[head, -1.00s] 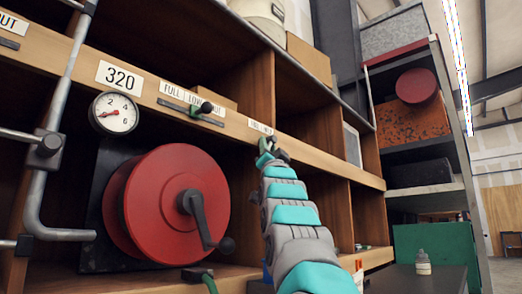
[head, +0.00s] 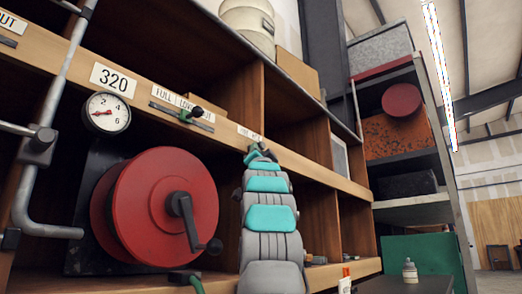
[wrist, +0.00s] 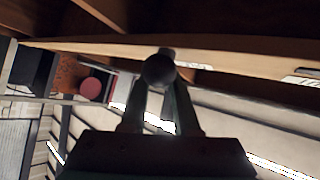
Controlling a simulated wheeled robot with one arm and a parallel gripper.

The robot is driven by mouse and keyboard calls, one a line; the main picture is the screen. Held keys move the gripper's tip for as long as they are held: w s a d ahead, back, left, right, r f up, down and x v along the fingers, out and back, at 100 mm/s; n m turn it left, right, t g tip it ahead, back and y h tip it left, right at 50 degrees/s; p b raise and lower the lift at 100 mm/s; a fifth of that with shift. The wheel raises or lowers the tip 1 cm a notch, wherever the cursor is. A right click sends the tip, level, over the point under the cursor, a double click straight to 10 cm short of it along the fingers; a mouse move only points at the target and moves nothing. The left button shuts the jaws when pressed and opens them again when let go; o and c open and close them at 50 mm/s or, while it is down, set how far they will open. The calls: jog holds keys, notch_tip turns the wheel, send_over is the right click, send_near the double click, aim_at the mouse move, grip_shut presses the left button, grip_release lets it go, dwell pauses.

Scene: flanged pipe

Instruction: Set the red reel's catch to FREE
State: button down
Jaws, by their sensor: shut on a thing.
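The red reel (head: 165,205) with a dark crank handle (head: 187,218) stands in the shelf bay at left. Right of it, my arm reaches up to the wooden shelf rail. My gripper (head: 262,153) is at the rail, just below a small white label (head: 249,133) too small to read. In the wrist view, my gripper (wrist: 159,98) is shut on a dark round knob (wrist: 158,70) in front of the rail. The knob's mount and any slot behind it are hidden. I cannot tell which setting it is at.
Left along the rail (head: 225,128) is a slider with a dark knob (head: 196,111) under FULL and LOW labels. A gauge (head: 107,113), a 320 plate (head: 113,79) and a bent grey pipe (head: 55,110) are further left. A small bottle (head: 410,270) stands at right.

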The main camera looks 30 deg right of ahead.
jog(key=shift+w+f+g, duration=0.4)
jog(key=shift+w+f, duration=0.05)
jog(key=shift+w, duration=0.3)
jog(key=shift+a+r+m+p, duration=0.1)
jog(key=shift+a+m+p, duration=0.1)
jog(key=shift+m+p, duration=0.3)
jog(key=shift+a+r+g+p, duration=0.15)
jog(key=shift+g+p, duration=0.25)
jog(key=shift+p, duration=0.25)
jog(key=shift+s+a+m+g+h+p, duration=0.15)
jog(key=shift+m+g+p, duration=0.1)
jog(key=shift+m+p, duration=0.25)
jog(key=shift+w+a+m+g+h+p, duration=0.15)
jog(key=shift+m+g+p, duration=0.1)
jog(key=shift+m+p, duration=0.2)
jog(key=shift+s, duration=0.1)
jog(key=c, duration=1)
grip_release()
jog(key=shift+o, duration=0.5)
jog(key=shift+w, duration=0.2)
jog(key=shift+s+r, duration=0.1)
jog(key=shift+s, duration=0.2)
jog(key=shift+s+d, duration=0.1)
jog(key=shift+s, duration=0.1)
